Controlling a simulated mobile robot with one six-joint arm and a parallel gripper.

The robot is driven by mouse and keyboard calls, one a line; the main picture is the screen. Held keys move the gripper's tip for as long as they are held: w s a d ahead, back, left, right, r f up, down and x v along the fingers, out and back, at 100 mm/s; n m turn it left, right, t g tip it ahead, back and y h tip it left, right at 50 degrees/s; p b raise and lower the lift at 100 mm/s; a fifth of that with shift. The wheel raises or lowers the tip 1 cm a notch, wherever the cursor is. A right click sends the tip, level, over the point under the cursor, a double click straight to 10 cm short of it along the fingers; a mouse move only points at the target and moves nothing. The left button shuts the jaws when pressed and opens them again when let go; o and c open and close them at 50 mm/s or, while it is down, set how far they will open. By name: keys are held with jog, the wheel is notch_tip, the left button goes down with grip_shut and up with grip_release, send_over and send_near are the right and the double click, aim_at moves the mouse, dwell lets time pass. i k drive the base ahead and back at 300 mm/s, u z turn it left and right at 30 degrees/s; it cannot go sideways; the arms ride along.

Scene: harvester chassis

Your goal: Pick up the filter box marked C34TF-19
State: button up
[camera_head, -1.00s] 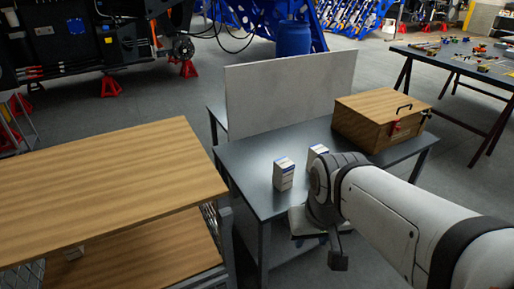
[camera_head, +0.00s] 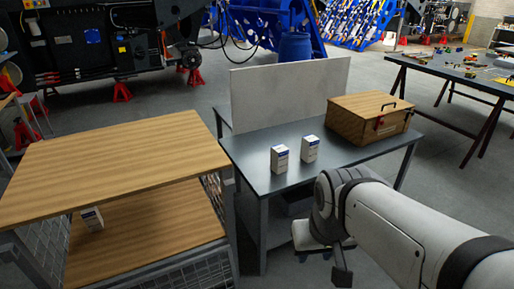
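Two small white filter boxes with dark blue tops stand upright on the grey metal table (camera_head: 262,182): a left box (camera_head: 279,160) and a right box (camera_head: 310,149). A third small white box (camera_head: 93,219) is on the lower shelf of the wooden cart, partly hidden under its top. The markings are too small to read, so I cannot tell which is C34TF-19. My arm reaches in from the lower right, in front of the table. A dark part at its end, seemingly my gripper (camera_head: 342,272), hangs low; its fingers cannot be made out. It is apart from the boxes.
A wooden chest (camera_head: 368,118) stands at the table's right end. A pale upright panel (camera_head: 290,92) backs the table. The wooden cart top (camera_head: 105,160) at left is bare. A dark workbench (camera_head: 460,75) stands back right.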

aim_at(278, 153)
jog(key=z, duration=0.15)
jog(key=i, duration=0.75)
jog(key=u, duration=3.55)
jog(key=k, duration=1.4)
jog(key=z, duration=0.1)
